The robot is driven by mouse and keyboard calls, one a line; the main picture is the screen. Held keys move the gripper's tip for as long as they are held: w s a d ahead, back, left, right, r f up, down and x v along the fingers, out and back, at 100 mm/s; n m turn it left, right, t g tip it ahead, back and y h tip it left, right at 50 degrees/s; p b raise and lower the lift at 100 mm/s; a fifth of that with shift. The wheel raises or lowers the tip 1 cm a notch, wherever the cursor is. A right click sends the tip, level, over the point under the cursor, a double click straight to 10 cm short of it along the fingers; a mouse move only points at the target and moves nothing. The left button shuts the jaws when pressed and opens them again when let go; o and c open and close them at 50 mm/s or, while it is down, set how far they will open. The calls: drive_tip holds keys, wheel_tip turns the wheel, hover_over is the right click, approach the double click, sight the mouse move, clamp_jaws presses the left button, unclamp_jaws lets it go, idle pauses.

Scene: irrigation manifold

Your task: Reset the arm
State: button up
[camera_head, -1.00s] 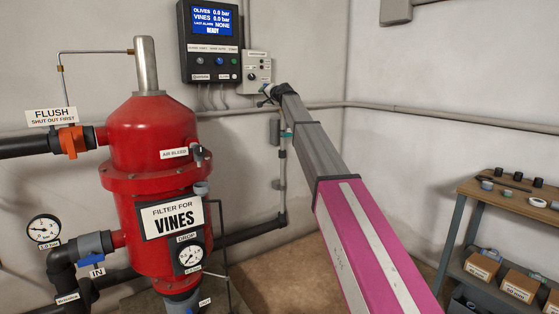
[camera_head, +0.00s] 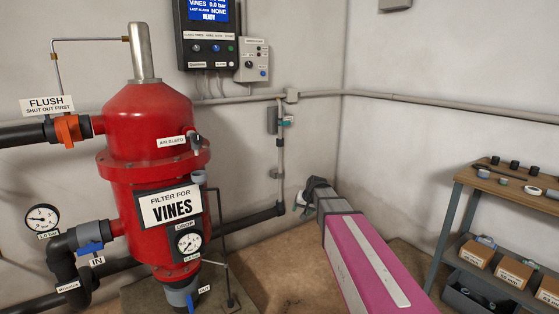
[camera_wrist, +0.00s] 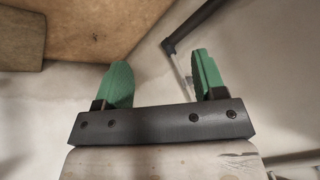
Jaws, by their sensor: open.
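My gripper shows in the wrist view (camera_wrist: 160,85) with its two green fingers well apart and nothing between them. In the head view my arm (camera_head: 365,250) reaches from the bottom right toward the back corner, and the wrist end (camera_head: 317,192) is low, in front of the wall. The fingers cannot be made out in the head view. My arm is clear of the grey control box (camera_head: 251,61) on the wall.
A red filter tank (camera_head: 150,130) with pipes and gauges stands left of my arm. A control panel (camera_head: 207,40) hangs on the back wall. A wooden bench (camera_head: 500,186) with small parts and boxes stands at the right. Bare floor lies between tank and arm.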

drive_tip(key=s+d+f+g+h, duration=0.1)
drive_tip(key=s+d+f, duration=0.2)
drive_tip(key=s, duration=0.6)
drive_tip(key=s+d+f+g+h, duration=0.1)
drive_tip(key=s+d+f+g, duration=0.1)
drive_tip(key=s+f, duration=0.3)
drive_tip(key=s+d+f+g+h, duration=0.1)
drive_tip(key=s+d+f+g, duration=0.1)
drive_tip(key=s, duration=1)
drive_tip(key=shift+s+d+f+n, duration=0.35)
drive_tip(key=shift+d+f+n, duration=0.05)
drive_tip(key=shift+d+f, duration=0.55)
